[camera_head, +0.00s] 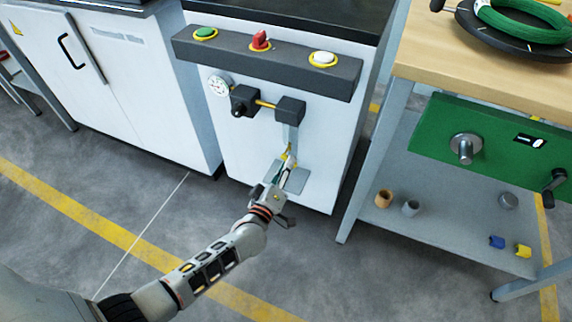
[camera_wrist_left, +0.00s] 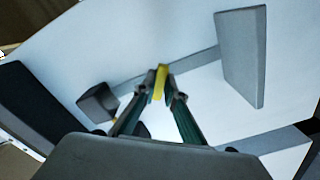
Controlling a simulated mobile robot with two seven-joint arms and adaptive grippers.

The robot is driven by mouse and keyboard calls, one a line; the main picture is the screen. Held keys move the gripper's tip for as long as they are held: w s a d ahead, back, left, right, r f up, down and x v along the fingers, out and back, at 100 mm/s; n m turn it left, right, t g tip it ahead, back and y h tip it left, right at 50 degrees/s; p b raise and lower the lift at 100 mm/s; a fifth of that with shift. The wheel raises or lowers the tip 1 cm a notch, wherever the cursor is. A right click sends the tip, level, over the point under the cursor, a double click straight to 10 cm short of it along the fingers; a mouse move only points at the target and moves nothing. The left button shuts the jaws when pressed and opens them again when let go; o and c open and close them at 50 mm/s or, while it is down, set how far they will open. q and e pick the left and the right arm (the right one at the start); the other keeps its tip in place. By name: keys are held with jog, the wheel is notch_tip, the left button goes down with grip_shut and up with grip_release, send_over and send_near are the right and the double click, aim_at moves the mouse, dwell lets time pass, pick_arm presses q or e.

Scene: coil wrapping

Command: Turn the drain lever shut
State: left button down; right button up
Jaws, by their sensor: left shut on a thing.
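A small yellow lever (camera_head: 289,155) shows low on the front of the white cabinet (camera_head: 330,150), above a small grey ledge (camera_head: 297,181). My left gripper (camera_head: 285,170) reaches up to it from below, and its fingers are partly hidden by the wrist. In the left wrist view, my left gripper (camera_wrist_left: 161,95) has its two fingertips closed on the yellow lever (camera_wrist_left: 159,82). The lever's pivot is hard to make out. My right gripper is in neither view.
Above are two dark blocks joined by a yellow rod (camera_head: 265,104), a gauge (camera_head: 219,86) and a control bar (camera_head: 270,62) with a green button, red knob and white button. A wooden-topped bench (camera_head: 480,75) stands at the right. Open floor lies in front.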

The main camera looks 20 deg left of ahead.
pick_arm(q)
jog(key=shift+d+r+n, duration=0.1)
jog(key=shift+r+n, duration=0.1)
jog(key=shift+n, duration=0.95)
jog(key=shift+d+r+n, duration=0.1)
jog(key=shift+r+n, duration=0.1)
jog(key=shift+n, duration=1)
jog(key=shift+d+r+n, duration=0.1)
jog(key=shift+r+n, duration=0.1)
jog(key=shift+n, duration=0.95)
jog(key=c, duration=2.1)
grip_release()
jog(key=shift+r, duration=0.1)
jog(key=shift+a, duration=0.1)
